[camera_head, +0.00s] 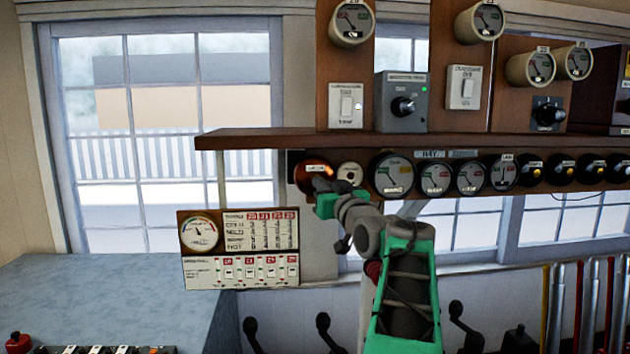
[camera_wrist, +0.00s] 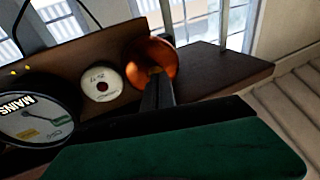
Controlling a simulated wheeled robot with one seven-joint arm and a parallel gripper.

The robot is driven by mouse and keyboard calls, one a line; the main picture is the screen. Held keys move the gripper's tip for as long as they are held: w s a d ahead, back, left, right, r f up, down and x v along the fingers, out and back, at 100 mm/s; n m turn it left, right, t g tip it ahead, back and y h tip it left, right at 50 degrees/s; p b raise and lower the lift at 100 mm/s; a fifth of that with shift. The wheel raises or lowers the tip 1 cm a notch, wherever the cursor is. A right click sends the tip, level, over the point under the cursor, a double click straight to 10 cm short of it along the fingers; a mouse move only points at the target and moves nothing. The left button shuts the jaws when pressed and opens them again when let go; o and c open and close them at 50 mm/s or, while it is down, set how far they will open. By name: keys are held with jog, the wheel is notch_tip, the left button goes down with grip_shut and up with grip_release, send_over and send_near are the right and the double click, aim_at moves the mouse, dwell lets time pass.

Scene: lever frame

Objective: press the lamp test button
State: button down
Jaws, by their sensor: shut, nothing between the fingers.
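A copper-orange round fitting (camera_head: 315,169) glows under the left end of the shelf. It also shows in the wrist view (camera_wrist: 140,58). Beside it on the right is a small white round fitting (camera_head: 350,171) with a dark centre; in the wrist view this white disc (camera_wrist: 102,83) bears small dark print. I cannot read which one is the lamp test button. My gripper (camera_head: 322,184) is shut and empty. In the wrist view its dark fingertips (camera_wrist: 155,78) overlap the lower part of the copper fitting; I cannot tell whether they touch it.
A wooden shelf (camera_head: 290,139) runs above the fittings. A row of dials, including a large one (camera_head: 394,176), continues to the right. A gauge and card panel (camera_head: 240,248) hangs lower left. Switch boxes, such as the grey one (camera_head: 402,101), stand above the shelf.

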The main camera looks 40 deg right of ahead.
jog(key=shift+s+a+b, duration=0.1)
jog(key=shift+b, duration=0.6)
dwell(0.3)
jog(key=s+a+b, duration=0.2)
jog(key=s+b, duration=0.2)
jog(key=shift+s+a, duration=0.1)
jog(key=shift+a, duration=0.3)
